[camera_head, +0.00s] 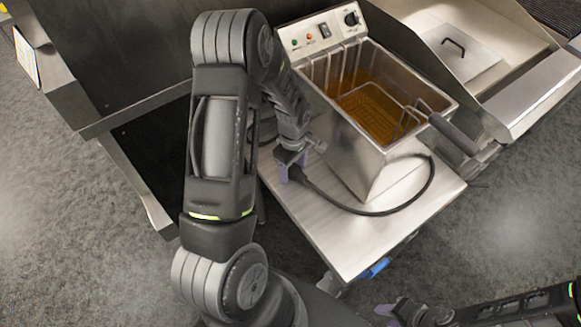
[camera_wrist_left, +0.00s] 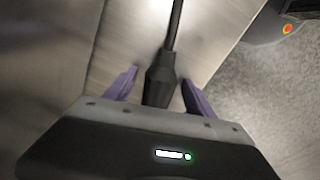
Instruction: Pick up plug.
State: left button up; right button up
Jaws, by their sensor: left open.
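The black plug (camera_wrist_left: 158,86) is at the end of a black cord on the metal table (camera_head: 335,232). In the left wrist view it lies between the two purple fingers of my left gripper (camera_wrist_left: 160,80), with a visible gap to the right finger. The left gripper is open, low over the table at the left of the fryer in the head view (camera_head: 291,166). The plug's front end is hidden by the gripper body. My right gripper (camera_head: 394,311) is at the bottom right of the head view, away from the table; its jaws are too small to judge.
A steel deep fryer (camera_head: 385,160) with oil and a basket stands on the table, its cord (camera_head: 415,195) curving around the front. A dark cabinet (camera_head: 110,60) is at the left. A steel sink-like unit (camera_head: 540,95) is at the right. The table's front strip is clear.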

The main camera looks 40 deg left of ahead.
pick_arm(q)
jog(key=shift+c, duration=0.4)
grip_shut()
dwell(0.7)
